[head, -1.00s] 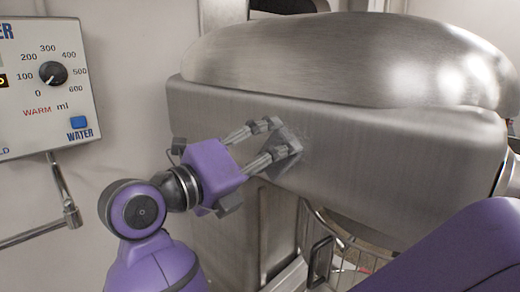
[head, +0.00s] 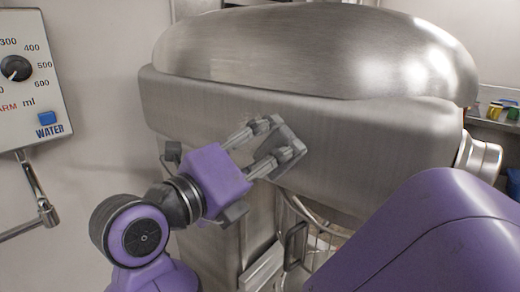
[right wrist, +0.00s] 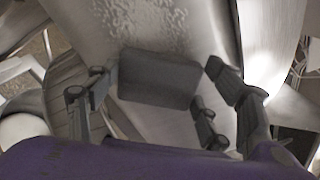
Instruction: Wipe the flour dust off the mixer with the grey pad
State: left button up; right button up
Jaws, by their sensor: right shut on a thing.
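The mixer (head: 380,135) is a big brushed-metal machine with a rounded top and a flat-sided head, filling the middle of the head view. My right gripper (head: 275,140) is shut on the grey pad (head: 294,158), a flat dark grey block held against or very near the side of the mixer's head. In the right wrist view the pad (right wrist: 158,82) sits between the fingers. A pale mottled patch, which looks like flour dust (right wrist: 150,22), lies on the metal just beyond the pad. Whether the pad touches the metal is hard to tell. My left gripper is not in view.
A white water panel (head: 25,85) with a dial hangs on the left wall, with a metal pipe (head: 35,190) below it. A wire guard (head: 320,238) is under the mixer's head. A shelf with small coloured items (head: 495,112) is at far right.

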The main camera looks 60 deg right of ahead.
aim_at(236, 124)
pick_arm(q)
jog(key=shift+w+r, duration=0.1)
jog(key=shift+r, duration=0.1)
